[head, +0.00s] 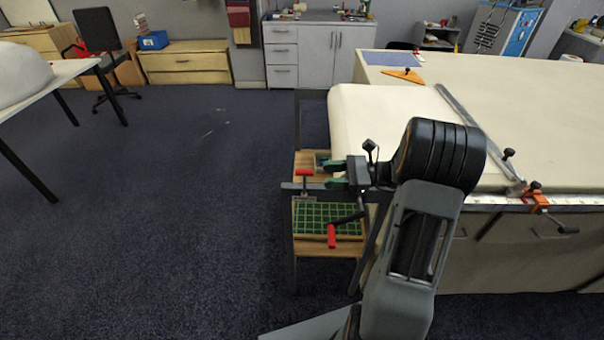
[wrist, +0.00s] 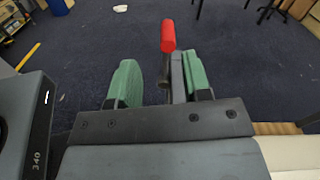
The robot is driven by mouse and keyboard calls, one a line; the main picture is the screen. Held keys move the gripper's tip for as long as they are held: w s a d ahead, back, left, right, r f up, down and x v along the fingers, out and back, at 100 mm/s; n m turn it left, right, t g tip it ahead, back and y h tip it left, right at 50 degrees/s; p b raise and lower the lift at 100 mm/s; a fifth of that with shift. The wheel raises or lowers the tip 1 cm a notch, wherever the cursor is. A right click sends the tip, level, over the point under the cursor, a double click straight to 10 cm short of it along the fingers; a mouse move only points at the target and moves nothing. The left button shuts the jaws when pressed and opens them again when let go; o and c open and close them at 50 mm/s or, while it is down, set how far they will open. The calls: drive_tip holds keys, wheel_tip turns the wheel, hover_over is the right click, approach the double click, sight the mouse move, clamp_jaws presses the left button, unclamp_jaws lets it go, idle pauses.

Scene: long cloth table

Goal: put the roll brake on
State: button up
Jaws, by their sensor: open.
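A lever with a red grip (head: 305,172) and a grey stem stands at the left end of the cloth table, just beyond my gripper (head: 335,174); it looks like the roll brake. My gripper is open, with green finger pads pointing left in the head view. In the wrist view, the red grip (wrist: 168,36) and its dark stem show between the finger pads of my gripper (wrist: 162,82), nearer the right pad. Whether the stem touches that pad cannot be told. A crank with a second red grip (head: 331,236) hangs lower, nearer the camera.
The cloth table (head: 480,90) fills the right side. A wooden shelf unit with a green gridded tray (head: 312,217) stands under its left end. An orange clamp (head: 537,197) sits on the front edge. The carpet (head: 160,220) to the left is clear.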

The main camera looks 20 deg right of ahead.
sight(305, 173)
drive_tip(key=x, duration=0.3)
drive_tip(key=w+x, duration=0.1)
drive_tip(key=x, duration=0.3)
drive_tip(key=shift+d, duration=0.1)
drive_tip(key=shift+c, duration=0.3)
clamp_jaws()
idle(0.3)
